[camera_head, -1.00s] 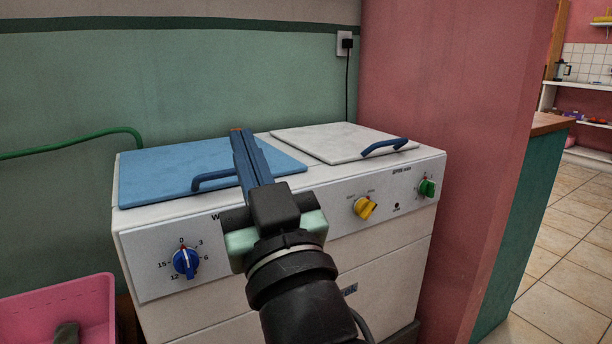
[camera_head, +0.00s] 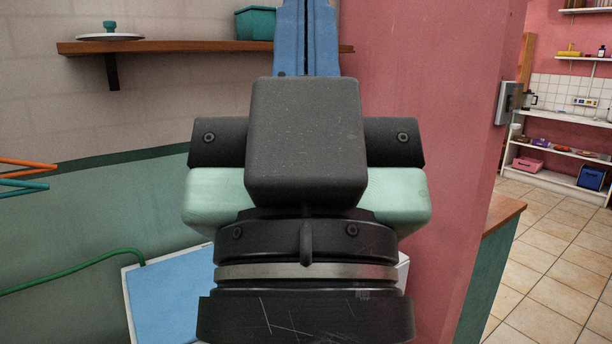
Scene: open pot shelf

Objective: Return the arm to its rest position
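My gripper (camera_head: 307,40) is in the upper middle of the head view, pointing up and away, in front of the wall. Its two blue fingers lie side by side with only a thin dark line between them, so it looks shut, and nothing shows between them. The fingertips are cut off by the top edge. The dark wrist and pale green gripper body fill the middle of the picture and hide much of what is behind.
The washing machine's blue lid (camera_head: 172,300) shows low on the left, mostly hidden by my arm. A wooden wall shelf (camera_head: 180,47) holds a plate-like lid (camera_head: 110,36) and a teal container (camera_head: 256,24). A pink wall (camera_head: 440,150) stands right, with open tiled floor (camera_head: 560,260) beyond.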

